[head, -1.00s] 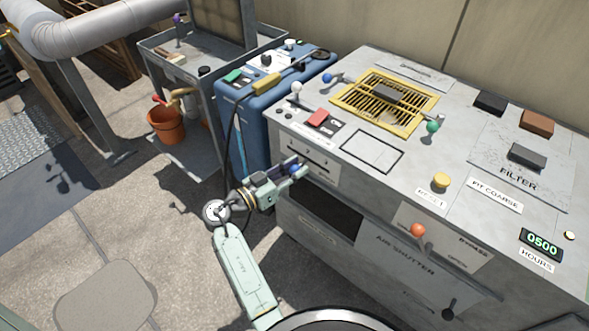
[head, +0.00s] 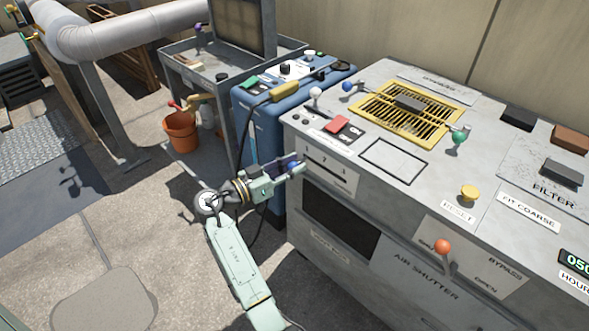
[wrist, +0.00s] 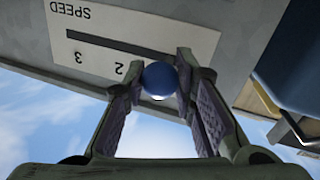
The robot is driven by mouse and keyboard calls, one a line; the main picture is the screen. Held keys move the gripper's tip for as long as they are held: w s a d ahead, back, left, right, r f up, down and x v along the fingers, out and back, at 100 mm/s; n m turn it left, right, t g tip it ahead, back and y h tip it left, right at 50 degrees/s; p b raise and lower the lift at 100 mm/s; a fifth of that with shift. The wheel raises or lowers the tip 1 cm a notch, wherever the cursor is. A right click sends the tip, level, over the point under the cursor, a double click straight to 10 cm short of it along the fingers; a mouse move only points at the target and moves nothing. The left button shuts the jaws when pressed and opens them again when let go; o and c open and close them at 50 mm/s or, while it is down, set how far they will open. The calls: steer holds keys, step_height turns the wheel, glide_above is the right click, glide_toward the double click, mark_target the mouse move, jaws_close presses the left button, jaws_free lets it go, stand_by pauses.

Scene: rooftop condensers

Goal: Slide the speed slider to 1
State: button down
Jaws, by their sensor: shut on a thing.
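The speed panel (wrist: 200,40) is a white plate with a dark slot (wrist: 105,44), upside down in the wrist view, marked SPEED, 3 and 2. It also shows on the cabinet's front in the head view (head: 343,181). The blue slider knob (wrist: 158,78) sits between the fingers of my gripper (wrist: 160,74), which is shut on it. The knob is past the 2, on the side away from the 3. In the head view my gripper (head: 296,168) is at the panel's left end.
The grey cabinet (head: 395,75) carries a yellow grille (head: 375,110), red switch (head: 337,124), yellow reset button (head: 469,192) and orange-knobbed lever (head: 442,246). A blue unit (head: 242,110) stands close behind my gripper. An orange bucket (head: 181,133) is further left. Floor at left is open.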

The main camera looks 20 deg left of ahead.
steer(key=c, duration=1.5)
jaws_free()
steer(key=shift+w+a, duration=0.1)
steer(key=shift+a, duration=0.25)
steer(key=shift+o, duration=1)
steer(key=shift+d, duration=0.1)
steer(key=v, duration=1.2)
steer(key=shift+d, duration=0.1)
